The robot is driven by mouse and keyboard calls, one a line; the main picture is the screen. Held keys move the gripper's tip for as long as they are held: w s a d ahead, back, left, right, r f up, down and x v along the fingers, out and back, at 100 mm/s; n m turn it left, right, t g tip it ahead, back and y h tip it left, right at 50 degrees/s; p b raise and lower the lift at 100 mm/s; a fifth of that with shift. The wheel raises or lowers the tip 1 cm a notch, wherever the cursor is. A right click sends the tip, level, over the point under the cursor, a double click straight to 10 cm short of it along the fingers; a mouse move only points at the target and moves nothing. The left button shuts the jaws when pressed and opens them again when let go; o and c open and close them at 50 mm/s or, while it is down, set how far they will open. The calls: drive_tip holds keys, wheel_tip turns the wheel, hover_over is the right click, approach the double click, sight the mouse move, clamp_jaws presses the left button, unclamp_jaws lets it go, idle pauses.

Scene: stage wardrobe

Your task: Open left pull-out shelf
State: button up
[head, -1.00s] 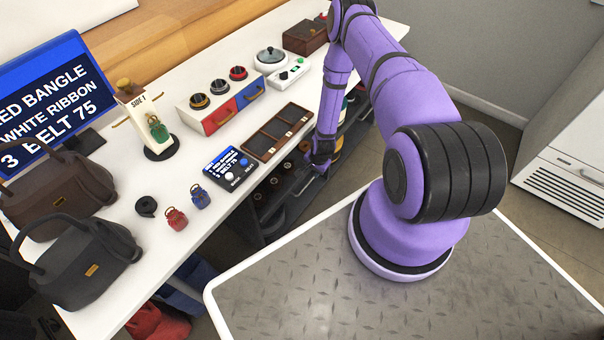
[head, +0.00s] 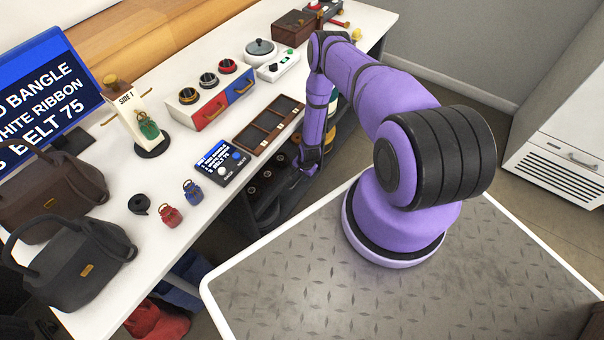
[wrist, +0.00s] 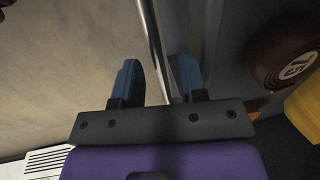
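The left pull-out shelf (head: 268,214) is a dark shelf low under the white table's front edge, holding several dark rolls. My gripper (head: 306,168) is beside its front, small and partly hidden by my own arm in the head view. In the wrist view, a thin metal bar (wrist: 153,40), which looks like the shelf's handle, runs between the two blue fingers of my gripper (wrist: 158,82). The fingers are apart, with gaps beside the bar; I see no clear contact. A brown roll marked 75 (wrist: 266,52) lies right of the bar.
The white table (head: 180,222) carries bags, a small console (head: 222,162), a compartment tray (head: 268,127) and a red and blue drawer unit (head: 212,113). A yellow item (wrist: 306,108) is near the gripper's right. My metal-plated base top fills the foreground. Bare floor lies toward the white cabinet (head: 572,160).

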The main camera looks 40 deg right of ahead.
clamp_jaws()
drive_tip(key=shift+s, duration=0.1)
